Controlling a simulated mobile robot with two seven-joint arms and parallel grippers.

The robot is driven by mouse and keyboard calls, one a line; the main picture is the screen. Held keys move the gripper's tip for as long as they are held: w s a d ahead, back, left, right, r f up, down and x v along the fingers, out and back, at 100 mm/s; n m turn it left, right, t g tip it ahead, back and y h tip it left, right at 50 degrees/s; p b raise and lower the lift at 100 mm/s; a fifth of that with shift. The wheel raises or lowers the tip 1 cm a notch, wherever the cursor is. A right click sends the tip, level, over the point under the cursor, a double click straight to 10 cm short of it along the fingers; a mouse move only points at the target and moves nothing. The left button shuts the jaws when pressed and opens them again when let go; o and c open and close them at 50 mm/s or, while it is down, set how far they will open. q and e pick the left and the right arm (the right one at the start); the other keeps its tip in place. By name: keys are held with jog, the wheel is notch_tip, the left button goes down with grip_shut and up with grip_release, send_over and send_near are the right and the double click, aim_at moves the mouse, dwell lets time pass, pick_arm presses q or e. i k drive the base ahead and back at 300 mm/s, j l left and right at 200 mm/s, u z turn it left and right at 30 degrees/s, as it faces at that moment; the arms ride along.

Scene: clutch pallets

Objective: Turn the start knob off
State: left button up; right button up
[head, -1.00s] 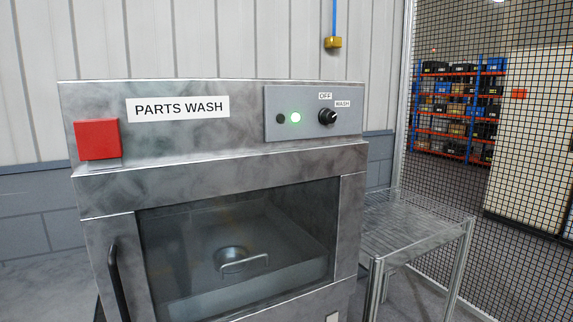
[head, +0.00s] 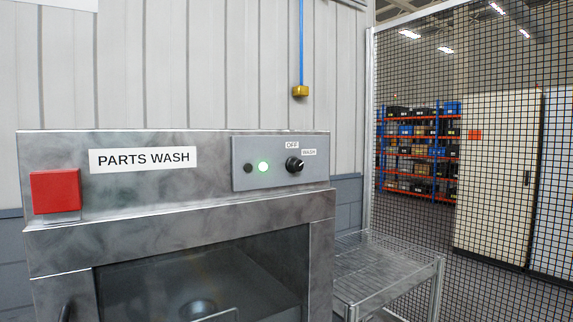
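The start knob (head: 294,164) is a small black dial on the grey control panel (head: 240,181) at the upper right of the parts washer (head: 210,200). An OFF label sits above the knob and a WASH label to its upper right. The knob's light pointer mark appears turned toward the WASH label, though it is small. Neither of my grippers shows in the head view.
A red box-shaped button (head: 55,191) is on the washer's left front. The washer's glass door (head: 200,275) is shut below the panel. A wire-topped metal table (head: 375,270) stands at its right, before a mesh fence (head: 480,100). The space before the panel looks clear.

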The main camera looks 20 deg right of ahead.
aim_at(292, 165)
jog(key=i+l+u, duration=0.35)
jog(key=l, duration=1.15)
jog(key=i+l+u, duration=0.1)
jog(key=l+u, duration=0.25)
jog(key=l, duration=1.2)
jog(key=l+u, duration=0.35)
jog(key=l, duration=1.25)
jog(key=k, duration=0.05)
